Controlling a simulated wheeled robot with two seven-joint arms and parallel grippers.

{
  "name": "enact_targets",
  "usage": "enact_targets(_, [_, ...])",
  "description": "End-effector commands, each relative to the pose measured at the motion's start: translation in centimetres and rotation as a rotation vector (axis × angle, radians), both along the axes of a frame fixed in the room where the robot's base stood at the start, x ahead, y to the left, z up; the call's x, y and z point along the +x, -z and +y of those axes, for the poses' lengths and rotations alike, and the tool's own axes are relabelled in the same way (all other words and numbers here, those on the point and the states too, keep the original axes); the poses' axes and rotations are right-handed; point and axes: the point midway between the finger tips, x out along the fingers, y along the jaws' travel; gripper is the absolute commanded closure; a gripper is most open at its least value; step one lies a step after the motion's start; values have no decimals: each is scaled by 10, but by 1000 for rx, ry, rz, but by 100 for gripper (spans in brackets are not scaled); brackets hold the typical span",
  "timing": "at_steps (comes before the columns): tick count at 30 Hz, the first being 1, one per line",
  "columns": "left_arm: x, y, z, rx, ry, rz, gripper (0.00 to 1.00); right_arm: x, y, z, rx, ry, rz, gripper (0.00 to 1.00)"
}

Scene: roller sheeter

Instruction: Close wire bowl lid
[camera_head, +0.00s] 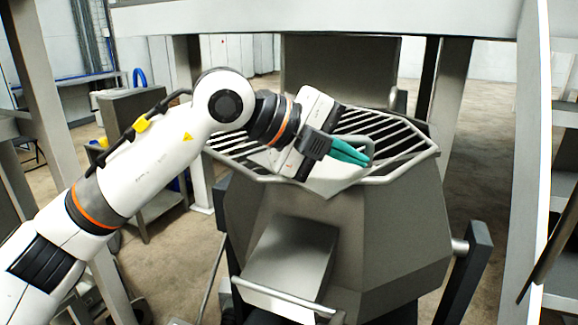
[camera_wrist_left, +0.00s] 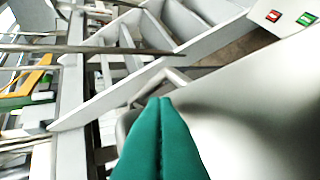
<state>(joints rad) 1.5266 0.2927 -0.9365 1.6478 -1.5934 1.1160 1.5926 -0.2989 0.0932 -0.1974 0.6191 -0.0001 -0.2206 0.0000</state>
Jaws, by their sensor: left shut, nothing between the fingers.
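The wire bowl lid (camera_head: 390,132), a pale many-sided frame with parallel bars, lies over the top of the grey faceted bowl (camera_head: 395,235) in the head view. It looks roughly level with the rim, but I cannot tell whether it is fully seated. My left gripper (camera_head: 366,158) has teal fingers pressed together and empty, at the lid's middle beside a small grey loop handle (camera_head: 371,145). I cannot tell if they touch. The wrist and arm hide part of the lid. The left wrist view shows the shut teal fingertips (camera_wrist_left: 163,101). My right gripper is out of view.
A grey chute (camera_head: 285,255) with a bar handle juts from the bowl's front. Grey posts (camera_head: 535,150) and a top beam (camera_head: 420,18) frame the machine. A red button (camera_wrist_left: 273,16) and a green button (camera_wrist_left: 306,19) show in the wrist view.

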Motion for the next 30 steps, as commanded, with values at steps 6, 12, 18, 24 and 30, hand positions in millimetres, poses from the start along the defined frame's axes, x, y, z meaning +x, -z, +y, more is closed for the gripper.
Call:
enact_targets(6, [27,1,-65,0,-158,0,100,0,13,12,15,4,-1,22])
enact_targets(12, [52,0,-102,-1,-263,1,100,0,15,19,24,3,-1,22])
enact_targets(18, [73,0,-129,-1,-342,3,100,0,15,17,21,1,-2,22])
enact_targets(24, [90,-1,-149,-1,-402,2,100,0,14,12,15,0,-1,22])
enact_targets(30, [103,0,-162,-1,-443,4,100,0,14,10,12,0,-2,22])
